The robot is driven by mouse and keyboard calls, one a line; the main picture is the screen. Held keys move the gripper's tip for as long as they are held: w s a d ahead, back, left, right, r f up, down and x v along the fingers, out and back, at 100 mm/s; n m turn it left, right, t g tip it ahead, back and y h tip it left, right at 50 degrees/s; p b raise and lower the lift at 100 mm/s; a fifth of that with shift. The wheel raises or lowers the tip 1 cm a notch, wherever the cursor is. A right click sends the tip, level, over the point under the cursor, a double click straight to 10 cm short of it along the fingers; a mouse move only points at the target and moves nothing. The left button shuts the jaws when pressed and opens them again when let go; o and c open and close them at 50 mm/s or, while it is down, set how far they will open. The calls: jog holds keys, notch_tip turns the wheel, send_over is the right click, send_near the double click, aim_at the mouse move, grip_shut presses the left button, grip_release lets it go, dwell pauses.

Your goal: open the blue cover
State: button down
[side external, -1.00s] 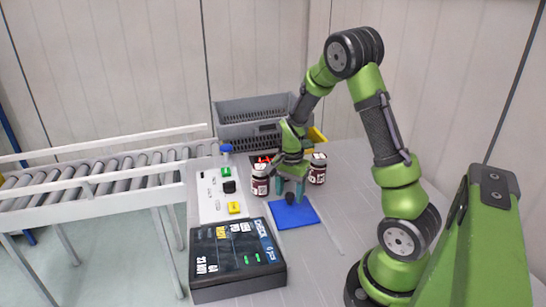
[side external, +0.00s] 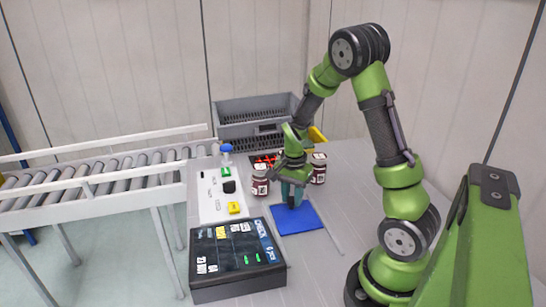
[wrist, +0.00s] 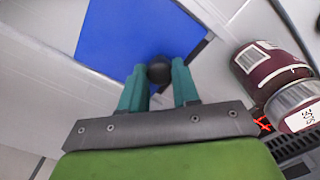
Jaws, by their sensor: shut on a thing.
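The blue cover (side external: 297,218) is a flat square panel lying on the table in front of the jars. In the wrist view the blue cover (wrist: 130,30) fills the top middle, with a round black knob (wrist: 159,69) near its edge. My gripper (side external: 292,202) is low at the cover's back edge, its teal fingers closed in around the knob. In the wrist view my gripper (wrist: 158,76) has a fingertip on each side of the knob. The fingers hide the knob in the side view. The cover looks flat, and I cannot tell whether it is raised at all.
Two dark red jars (side external: 260,181) (side external: 318,169) stand close on both sides of my gripper. A black case (side external: 236,265) is at the front left, a white panel with buttons (side external: 212,207) behind it. A grey crate (side external: 245,112) stands at the back. The table right of the cover is clear.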

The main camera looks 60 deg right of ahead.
aim_at(302, 229)
jog(key=s+a, duration=0.6)
jog(key=shift+s+a, duration=0.2)
jog(key=shift+s, duration=0.05)
jog(key=c, duration=0.8)
grip_release()
jog(key=shift+r, duration=0.1)
notch_tip(302, 229, up, 17)
